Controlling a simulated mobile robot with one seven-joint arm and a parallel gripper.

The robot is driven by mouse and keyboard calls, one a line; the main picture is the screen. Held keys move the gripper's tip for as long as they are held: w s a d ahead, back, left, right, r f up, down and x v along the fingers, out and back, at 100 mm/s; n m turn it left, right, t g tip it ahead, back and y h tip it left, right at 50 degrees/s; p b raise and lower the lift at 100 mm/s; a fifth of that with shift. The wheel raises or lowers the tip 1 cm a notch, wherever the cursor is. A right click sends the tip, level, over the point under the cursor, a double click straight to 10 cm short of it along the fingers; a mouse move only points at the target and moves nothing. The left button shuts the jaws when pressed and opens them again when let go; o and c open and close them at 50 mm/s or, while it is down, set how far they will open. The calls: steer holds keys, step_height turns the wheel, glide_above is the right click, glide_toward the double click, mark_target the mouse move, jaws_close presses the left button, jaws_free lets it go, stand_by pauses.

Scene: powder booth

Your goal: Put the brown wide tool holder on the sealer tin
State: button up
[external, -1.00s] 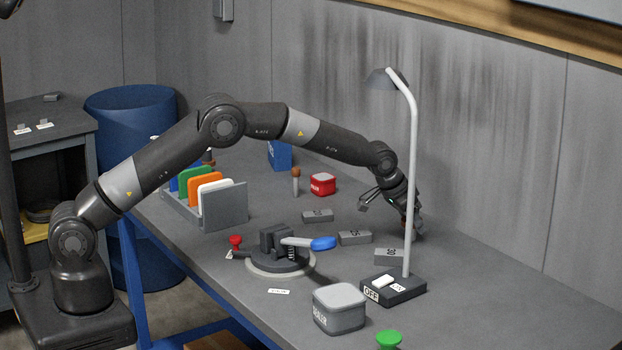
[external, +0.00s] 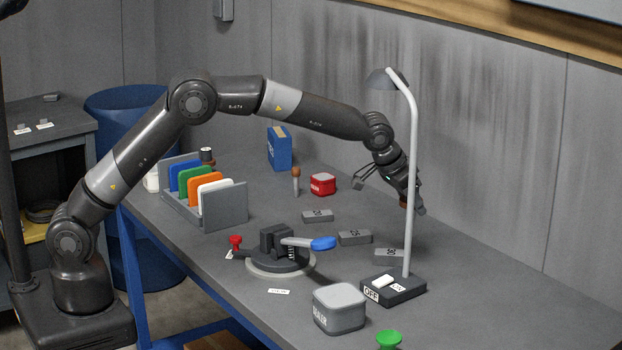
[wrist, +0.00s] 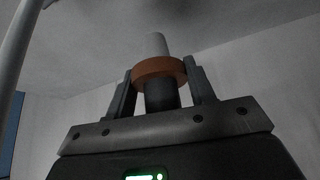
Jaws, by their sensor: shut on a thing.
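My gripper (external: 413,206) is shut on the brown wide tool holder (wrist: 160,68). In the wrist view the holder is a thick brown ring around a cylinder, pale above and dark below, between the two fingers.
The lamp (external: 412,150) stands between the camera and my gripper. Grey numbered blocks (external: 355,238) lie mid-table. A clamp with a blue handle (external: 275,250), a rack of coloured panels (external: 222,208), a blue box (external: 279,150) and a brown-topped peg (external: 296,182) stand left. The right side is clear.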

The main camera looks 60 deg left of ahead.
steer(key=s+a+f+n+y, duration=0.15)
steer(key=s+a, duration=0.35)
steer(key=a, duration=0.5)
steer(key=s+a+f+n, duration=0.25)
steer(key=s+a, duration=0.25)
steer(key=a, duration=0.5)
steer(key=s+a+f+n+y, duration=0.1)
steer(key=s+a+f, duration=0.1)
steer(key=s+a, duration=0.5)
steer(key=s+d+r+m+h, duration=0.1)
steer(key=d+r+m, duration=0.3)
steer(key=d, duration=0.7)
steer(key=s+d+r+m+h, duration=0.1)
steer(key=d+r+h, duration=0.1)
steer(key=d+r, duration=0.65)
steer(key=s+d+m+g+h, duration=0.3)
steer(key=s+d+m, duration=0.6)
steer(key=s+d, duration=1.3)
glide_above(340, 295)
step_height(340, 295, down, 6)
steer(key=shift+f, duration=2.05)
